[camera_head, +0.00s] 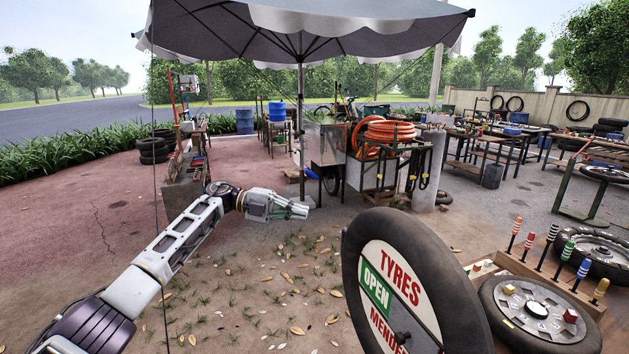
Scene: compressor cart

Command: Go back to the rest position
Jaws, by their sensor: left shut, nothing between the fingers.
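My left arm reaches in from the lower left, stretched forward over the bare ground. My left gripper (300,210) is at its end, pointing right, shut and empty. It is held in the air and appears apart from everything around it. My right gripper is not in view. The compressor cart (334,146) stands beyond my left gripper, with a coiled orange hose (383,133) on it.
A tyre sign (392,285) stands close at the lower right. An umbrella pole (301,120) rises behind my gripper. Leaf-strewn ground (265,285) is open between my arm and the sign.

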